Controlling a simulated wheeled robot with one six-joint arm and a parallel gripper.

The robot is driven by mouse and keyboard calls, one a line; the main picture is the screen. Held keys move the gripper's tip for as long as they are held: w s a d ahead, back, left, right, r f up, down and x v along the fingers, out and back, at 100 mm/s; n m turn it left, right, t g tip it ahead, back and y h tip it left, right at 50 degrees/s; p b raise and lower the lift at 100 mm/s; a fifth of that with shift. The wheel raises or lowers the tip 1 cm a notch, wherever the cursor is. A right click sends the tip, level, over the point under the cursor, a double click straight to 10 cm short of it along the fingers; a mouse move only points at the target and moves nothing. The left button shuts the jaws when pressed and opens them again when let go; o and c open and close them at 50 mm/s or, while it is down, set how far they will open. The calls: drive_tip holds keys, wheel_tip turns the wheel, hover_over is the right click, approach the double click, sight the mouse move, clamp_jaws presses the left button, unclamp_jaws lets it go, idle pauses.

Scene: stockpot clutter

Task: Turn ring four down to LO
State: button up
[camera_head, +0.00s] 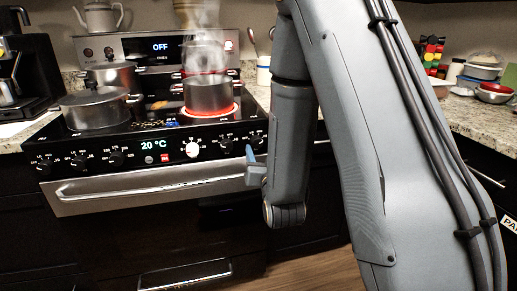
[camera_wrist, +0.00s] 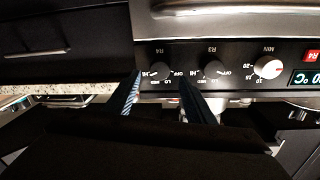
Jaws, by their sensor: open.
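The knob labelled R4 (camera_wrist: 159,70) is on the black control panel, upside down in the wrist view, with OFF, LO and HI marks around it. I cannot make out where its pointer is set. In the head view it is the rightmost knob (camera_head: 257,141), just above my gripper (camera_head: 251,163). In the wrist view my gripper (camera_wrist: 160,79) is open and empty, one finger on each side of the R4 knob's lower part. I cannot tell whether the fingers touch it. My arm hides the area to the right in the head view.
The R3 knob (camera_wrist: 214,69) is close beside the right finger. A white-faced timer knob (camera_wrist: 268,67) is farther along. A steaming pot (camera_head: 208,95) stands on a glowing red ring. The oven handle (camera_head: 150,186) runs below the panel. Another pot (camera_head: 95,110) stands at left.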

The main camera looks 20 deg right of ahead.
sight(257, 144)
drive_tip(key=shift+w+d, duration=0.15)
drive_tip(key=shift+w, duration=2.05)
drive_tip(key=shift+c, duration=0.3)
drive_tip(key=c, duration=1)
